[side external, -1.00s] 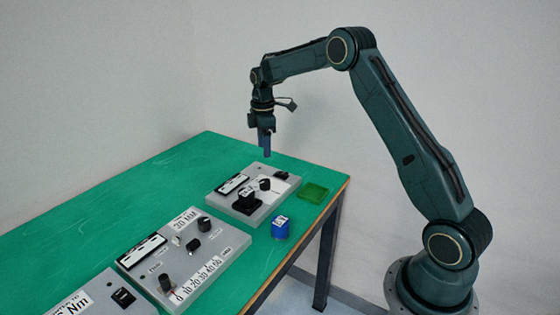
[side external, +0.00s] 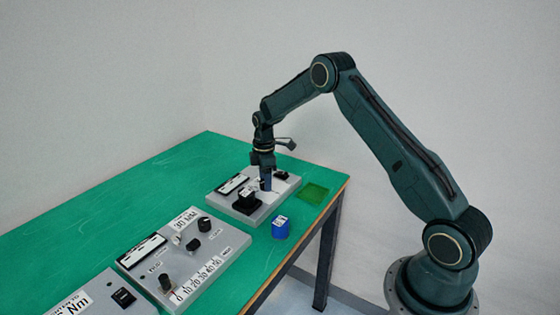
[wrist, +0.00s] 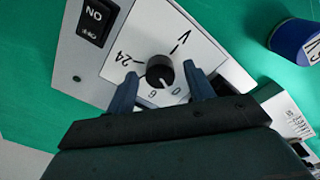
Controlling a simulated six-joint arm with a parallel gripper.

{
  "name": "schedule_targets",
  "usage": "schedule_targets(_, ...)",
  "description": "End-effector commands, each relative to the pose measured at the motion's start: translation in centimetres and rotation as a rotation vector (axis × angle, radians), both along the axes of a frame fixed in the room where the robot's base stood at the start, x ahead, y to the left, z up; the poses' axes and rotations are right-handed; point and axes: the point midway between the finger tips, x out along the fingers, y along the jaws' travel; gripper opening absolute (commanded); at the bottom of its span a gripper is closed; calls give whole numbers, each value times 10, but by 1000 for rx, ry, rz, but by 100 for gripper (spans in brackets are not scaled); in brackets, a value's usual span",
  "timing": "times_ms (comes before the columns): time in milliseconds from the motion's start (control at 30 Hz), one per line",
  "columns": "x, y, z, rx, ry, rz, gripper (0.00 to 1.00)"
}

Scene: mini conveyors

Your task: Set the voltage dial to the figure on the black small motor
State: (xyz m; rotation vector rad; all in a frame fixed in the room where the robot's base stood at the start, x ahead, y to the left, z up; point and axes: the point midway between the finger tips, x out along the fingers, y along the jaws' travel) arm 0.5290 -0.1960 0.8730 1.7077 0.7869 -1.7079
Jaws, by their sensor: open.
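The voltage dial (wrist: 160,70) is a black round knob on a white plate marked V, 24 and 0, with another figure that looks like 6. Its white pointer line faces the bottom of the wrist view, between the 6 and the 0. My gripper (wrist: 162,88) is open, with one blue finger on either side of the knob; I cannot tell if they touch it. In the side view my gripper (side external: 266,187) is down at the far panel and mostly hides the dial. A black small motor (side external: 246,203) with a white label sits on that panel; its figure is unreadable.
A black rocker switch (wrist: 95,20) is beside the dial plate. A blue labelled cylinder (side external: 281,229) and a green tray (side external: 314,193) lie right of the far panel (side external: 226,208). A nearer panel (side external: 215,268) carries knobs and a scale. The green table (side external: 120,205) is bare at left.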

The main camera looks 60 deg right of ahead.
Motion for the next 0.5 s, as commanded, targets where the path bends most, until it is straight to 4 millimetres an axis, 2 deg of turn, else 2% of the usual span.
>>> schedule_targets(367,0,0,-6,0,0,0,53)
schedule_targets(400,0,0,-6,0,0,0,51)
schedule_targets(500,0,0,-5,0,0,0,31)
